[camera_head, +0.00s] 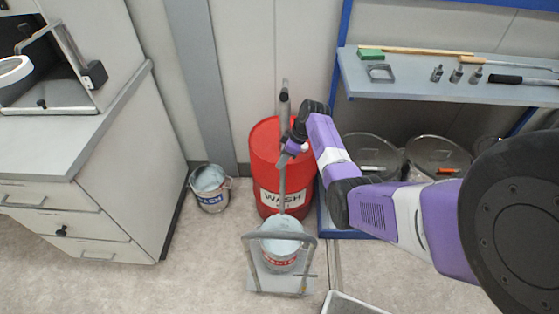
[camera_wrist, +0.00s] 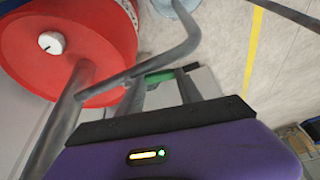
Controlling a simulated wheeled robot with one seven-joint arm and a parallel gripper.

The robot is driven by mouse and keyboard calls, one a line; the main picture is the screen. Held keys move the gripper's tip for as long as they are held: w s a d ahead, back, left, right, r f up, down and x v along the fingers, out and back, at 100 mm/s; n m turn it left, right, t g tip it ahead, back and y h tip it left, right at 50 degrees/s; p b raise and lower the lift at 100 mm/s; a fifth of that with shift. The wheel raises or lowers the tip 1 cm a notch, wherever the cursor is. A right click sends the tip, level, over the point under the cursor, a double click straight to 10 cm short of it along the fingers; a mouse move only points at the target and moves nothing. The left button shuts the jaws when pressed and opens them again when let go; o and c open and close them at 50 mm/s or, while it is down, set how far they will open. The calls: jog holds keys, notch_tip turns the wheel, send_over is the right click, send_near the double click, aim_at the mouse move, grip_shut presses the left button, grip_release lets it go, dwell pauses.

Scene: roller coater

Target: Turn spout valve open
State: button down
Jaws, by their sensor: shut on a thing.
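A red drum (camera_head: 262,165) labelled WASH stands against the wall, and its top with a white cap also shows in the wrist view (camera_wrist: 25,65). A grey spout pipe (camera_head: 282,185) runs down in front of the drum; in the wrist view the bent pipe (camera_wrist: 185,45) passes close by my fingers. My gripper (camera_head: 291,150) is at the upper part of this pipe. In the wrist view its fingers (camera_wrist: 162,86) are shut on a green piece (camera_wrist: 158,77), which looks like the spout valve's handle. How far the valve is turned cannot be told.
A pale bucket (camera_head: 280,256) stands on a low grey trolley (camera_head: 266,284) below the spout. Another bucket (camera_head: 210,190) stands left of the drum. A shelf with tools (camera_head: 440,90) is at right, lidded pots (camera_head: 437,152) below it. Grey drawers (camera_head: 70,215) stand at left.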

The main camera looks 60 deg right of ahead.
jog(key=shift+s+d+f+n+g+y+b, duration=0.15)
jog(key=shift+s+n+y+b, duration=0.15)
jog(key=shift+n+b, duration=0.25)
jog(key=shift+s+d+r+n+g+y+b, duration=0.1)
jog(key=shift+s+n+g+y+b, duration=0.15)
jog(key=shift+n, duration=0.5)
jog(key=c, duration=0.8)
grip_release()
jog(key=shift+o, duration=0.2)
jog(key=v, duration=0.7)
jog(key=shift+s+r, duration=0.25)
jog(key=shift+r, duration=0.1)
jog(key=shift+d, duration=0.1)
